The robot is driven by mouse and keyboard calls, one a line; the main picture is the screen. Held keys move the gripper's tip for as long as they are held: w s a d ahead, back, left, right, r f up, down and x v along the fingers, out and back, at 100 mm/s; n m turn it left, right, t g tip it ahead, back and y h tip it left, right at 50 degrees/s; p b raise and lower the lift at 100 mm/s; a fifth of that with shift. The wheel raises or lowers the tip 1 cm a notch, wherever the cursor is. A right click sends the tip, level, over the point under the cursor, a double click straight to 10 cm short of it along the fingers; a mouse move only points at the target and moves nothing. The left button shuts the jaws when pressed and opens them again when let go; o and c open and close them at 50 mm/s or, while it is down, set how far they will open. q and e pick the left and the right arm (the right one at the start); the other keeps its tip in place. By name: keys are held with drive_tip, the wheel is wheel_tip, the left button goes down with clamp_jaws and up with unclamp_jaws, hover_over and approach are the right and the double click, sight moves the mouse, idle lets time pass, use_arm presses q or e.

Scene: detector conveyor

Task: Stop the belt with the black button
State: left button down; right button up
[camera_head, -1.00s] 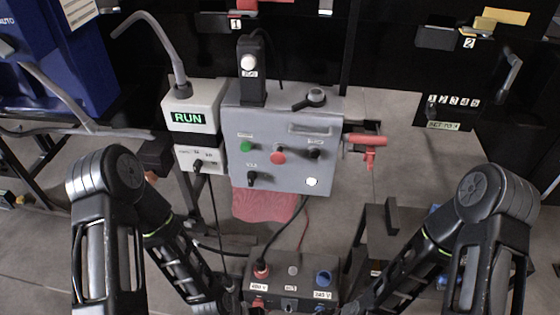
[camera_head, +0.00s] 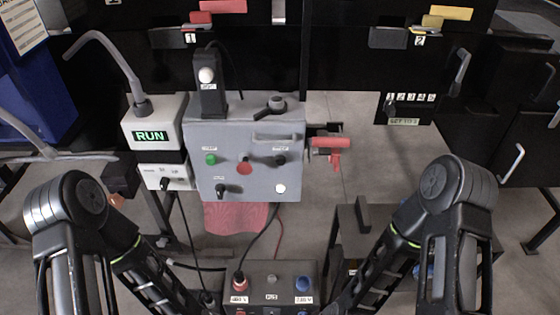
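A grey control panel (camera_head: 260,140) stands ahead of me, left of the picture's middle. A black button (camera_head: 280,160) is on the right of its upper row, with a red button (camera_head: 244,169) in the middle and a green button (camera_head: 210,159) at left. Lower down are a black knob (camera_head: 221,190) and a white round button or lamp (camera_head: 280,188). The display (camera_head: 151,135) beside the panel reads RUN in green. My two forearms reach down toward the bottom centre, below the panel. Both grippers are out of the picture, so their state is hidden. Nothing of mine touches the panel.
A dark box (camera_head: 270,272) with a red and a blue knob sits low in front. A red-handled device (camera_head: 330,143) sticks out right of the panel. A bent grey tube (camera_head: 112,55) rises at left. Cables hang below the panel. Grey floor shows on both sides.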

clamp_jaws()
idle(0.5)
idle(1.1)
